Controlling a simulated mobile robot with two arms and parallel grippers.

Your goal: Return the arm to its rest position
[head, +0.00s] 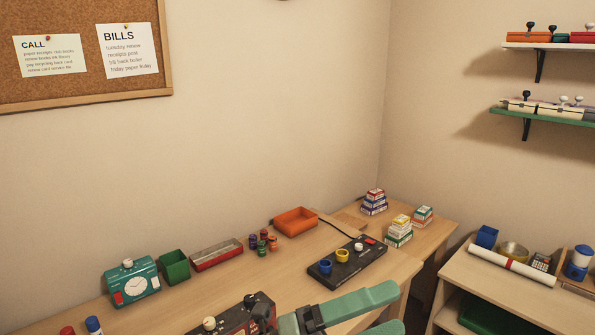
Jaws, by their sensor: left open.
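My left gripper (398,308) is at the bottom centre of the head view, with two pale green fingers pointing right. The fingers are apart, and nothing shows between them. The gripper appears in front of the wooden desk (285,277), near its front edge; its height above the desk is hard to judge. The lower finger is cut off by the bottom of the picture. My right gripper does not show.
A side shelf unit (455,271) stands right.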

